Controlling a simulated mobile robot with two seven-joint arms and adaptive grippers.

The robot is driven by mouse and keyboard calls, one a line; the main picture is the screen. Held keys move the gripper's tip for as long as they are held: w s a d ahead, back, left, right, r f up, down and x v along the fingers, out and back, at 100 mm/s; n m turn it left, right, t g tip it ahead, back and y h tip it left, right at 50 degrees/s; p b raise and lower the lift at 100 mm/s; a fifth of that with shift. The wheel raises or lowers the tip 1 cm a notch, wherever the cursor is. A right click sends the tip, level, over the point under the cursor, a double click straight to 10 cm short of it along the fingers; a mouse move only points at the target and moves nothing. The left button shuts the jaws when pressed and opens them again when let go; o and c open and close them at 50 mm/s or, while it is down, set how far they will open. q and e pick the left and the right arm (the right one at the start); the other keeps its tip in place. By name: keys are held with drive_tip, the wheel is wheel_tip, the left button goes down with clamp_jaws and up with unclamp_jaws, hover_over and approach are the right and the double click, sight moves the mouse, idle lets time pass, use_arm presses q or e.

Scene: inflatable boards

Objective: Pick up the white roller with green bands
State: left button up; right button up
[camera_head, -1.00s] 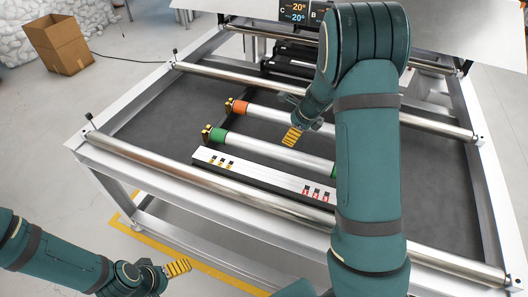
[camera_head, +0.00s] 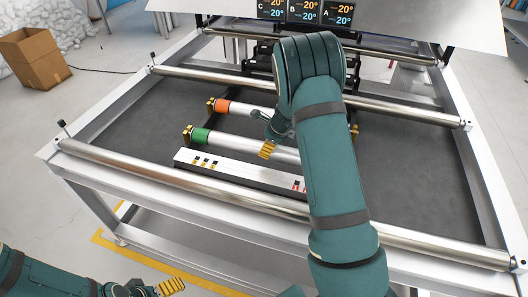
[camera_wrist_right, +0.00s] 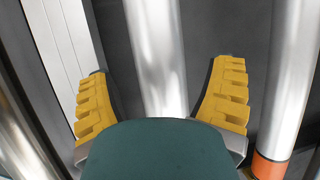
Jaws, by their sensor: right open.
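The white roller with green bands (camera_head: 232,143) lies in a dark frame on the grey table. Its left green band and brass end show in the head view; its right end is hidden behind my right arm. My right gripper (camera_head: 266,150) is at the middle of this roller. In the right wrist view, my right gripper (camera_wrist_right: 160,100) is open, with one yellow finger on each side of the white roller (camera_wrist_right: 155,50); contact is not visible. My left gripper (camera_head: 171,287) is at the bottom left, away from the table; its opening is unclear.
A roller with an orange band (camera_head: 222,105) lies just behind, close to my right gripper. A white strip with small markers (camera_head: 235,169) lies in front. Long steel bars (camera_head: 130,165) cross the table. A cardboard box (camera_head: 34,58) stands on the floor at left.

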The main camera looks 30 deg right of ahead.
drive_tip(key=b+x, duration=0.1)
drive_tip(key=x, duration=0.4)
drive_tip(key=shift+w+a, duration=0.15)
drive_tip(key=shift+a, duration=0.05)
drive_tip(key=shift+r, duration=0.1)
drive_tip(key=c, duration=1.1)
drive_tip(key=shift+o, duration=0.2)
